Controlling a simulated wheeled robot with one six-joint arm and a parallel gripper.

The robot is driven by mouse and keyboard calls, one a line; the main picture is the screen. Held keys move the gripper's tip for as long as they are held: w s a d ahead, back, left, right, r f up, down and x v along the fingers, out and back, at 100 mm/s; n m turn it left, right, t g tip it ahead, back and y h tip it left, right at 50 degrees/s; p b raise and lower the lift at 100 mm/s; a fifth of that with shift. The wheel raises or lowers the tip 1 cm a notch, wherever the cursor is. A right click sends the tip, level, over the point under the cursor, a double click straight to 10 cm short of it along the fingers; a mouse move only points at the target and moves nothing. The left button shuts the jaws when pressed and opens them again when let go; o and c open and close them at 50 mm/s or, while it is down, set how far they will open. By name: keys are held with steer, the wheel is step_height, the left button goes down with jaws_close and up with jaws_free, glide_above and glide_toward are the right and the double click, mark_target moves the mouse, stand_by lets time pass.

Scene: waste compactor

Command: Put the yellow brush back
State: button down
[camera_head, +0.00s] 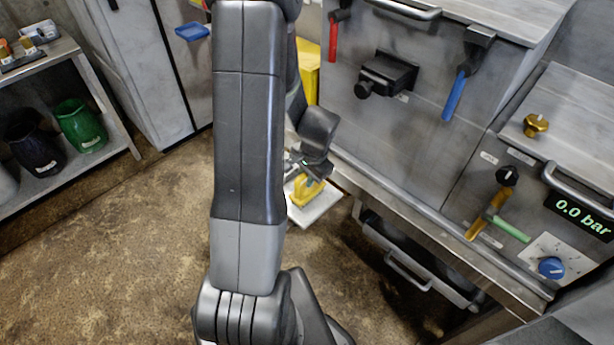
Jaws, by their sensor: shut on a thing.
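The yellow brush (304,191) is near the middle of the view, just right of my arm. My gripper (307,173) is shut on its upper part, and the arm hides some of the brush's left side. A flat white board or tray (317,210) lies below the brush. I cannot tell whether the brush touches it.
The steel machine with a red handle (333,38), a blue handle (455,95) and a front ledge (410,205) stands close on the right. A yellow object (308,72) is partly hidden behind my arm. A shelf (120,150) stands left. The brown floor is clear at lower left.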

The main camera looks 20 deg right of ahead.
mark_target(313, 192)
steer(key=shift+f, duration=0.1)
steer(key=c, duration=1.4)
jaws_free()
steer(key=shift+o, duration=0.2)
step_height(313, 192, up, 12)
steer(key=s, duration=0.2)
steer(key=shift+d+p, duration=0.3)
steer(key=shift+d, duration=0.15)
steer(key=shift+s, duration=0.1)
